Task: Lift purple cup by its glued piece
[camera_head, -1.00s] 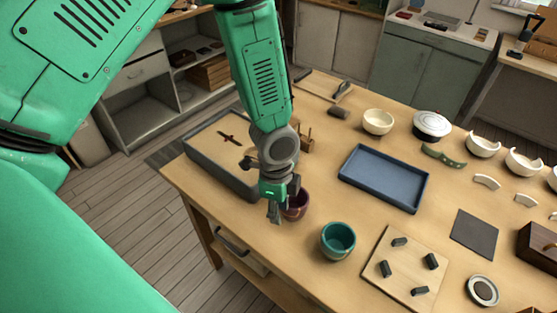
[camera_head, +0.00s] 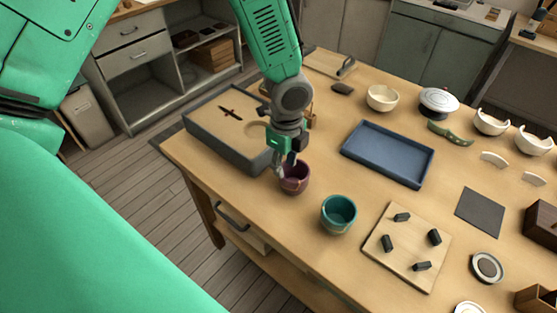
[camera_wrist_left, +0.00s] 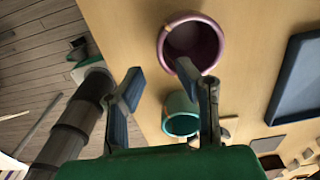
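The purple cup (camera_head: 296,183) stands upright on the wooden table, near the table's left edge. My left gripper (camera_head: 284,166) is at the cup's left rim, pointing down. In the left wrist view, its two fingers (camera_wrist_left: 160,75) are apart with nothing between them. One fingertip overlaps the near rim of the purple cup (camera_wrist_left: 220,46); the other is outside it, over the table. I cannot tell whether a finger touches the cup. My right gripper is not in view.
A teal cup (camera_head: 338,226) stands close by, to the right and nearer. A grey tray (camera_head: 222,148) lies behind to the left, and a blue tray (camera_head: 388,154) to the right. A wooden board with dark pegs (camera_head: 405,262) is at the front right.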

